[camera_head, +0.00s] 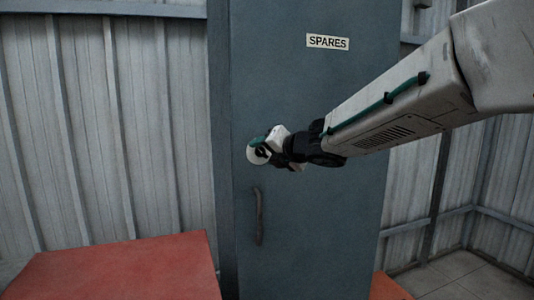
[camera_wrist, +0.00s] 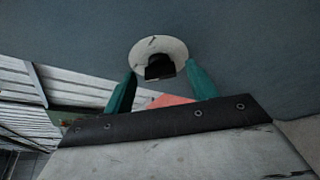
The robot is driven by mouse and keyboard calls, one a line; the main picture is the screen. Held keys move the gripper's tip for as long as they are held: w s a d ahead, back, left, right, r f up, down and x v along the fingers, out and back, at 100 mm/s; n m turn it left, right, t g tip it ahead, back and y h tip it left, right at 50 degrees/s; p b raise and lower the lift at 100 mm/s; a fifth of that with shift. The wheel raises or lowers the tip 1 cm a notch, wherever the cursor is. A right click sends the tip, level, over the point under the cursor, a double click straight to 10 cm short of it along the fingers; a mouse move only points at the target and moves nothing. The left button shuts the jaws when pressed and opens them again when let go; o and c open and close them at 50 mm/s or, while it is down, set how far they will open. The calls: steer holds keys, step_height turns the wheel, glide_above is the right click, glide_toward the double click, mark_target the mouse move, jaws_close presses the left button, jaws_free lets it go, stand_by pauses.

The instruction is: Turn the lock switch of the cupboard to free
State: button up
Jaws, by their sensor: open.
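The cupboard (camera_head: 300,95) is a tall blue-grey cabinet with a "SPARES" label on its door. The lock switch shows as a pale round plate (camera_wrist: 176,46) with a black knob (camera_wrist: 159,67) on it in the wrist view. In the head view the plate (camera_head: 254,154) is partly hidden behind my gripper. My gripper (camera_wrist: 160,82) has green fingers, open, one on each side below the knob in the wrist view. They look close to the plate; I cannot tell whether they touch the knob. The knob's exact turn is hard to read.
A dark vertical door handle (camera_head: 258,216) is below the lock switch. A red-topped surface (camera_head: 120,270) stands at lower left in front of the corrugated wall (camera_head: 110,130). An orange-red object (camera_head: 390,287) shows at lower right, beside open floor (camera_head: 465,278).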

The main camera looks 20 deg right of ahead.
steer(key=c, duration=1)
steer(key=m, duration=0.1)
steer(key=m+y, duration=0.1)
steer(key=m+t, duration=0.1)
steer(key=shift+d+f+m+y, duration=0.15)
steer(key=shift+f+m+y, duration=0.15)
steer(key=shift+y, duration=0.1)
steer(key=m+t+y, duration=0.1)
steer(key=m, duration=0.3)
steer(key=shift+f, duration=0.15)
steer(key=m+t, duration=0.2)
steer(key=m, duration=0.2)
steer(key=shift+f, duration=0.15)
steer(key=shift+f+m+t+h, duration=0.1)
steer(key=shift+m+t+h, duration=0.3)
steer(key=shift+m, duration=0.95)
steer(key=shift+m+t+h, duration=0.1)
steer(key=shift+m+t, duration=0.6)
steer(key=shift+m, duration=0.65)
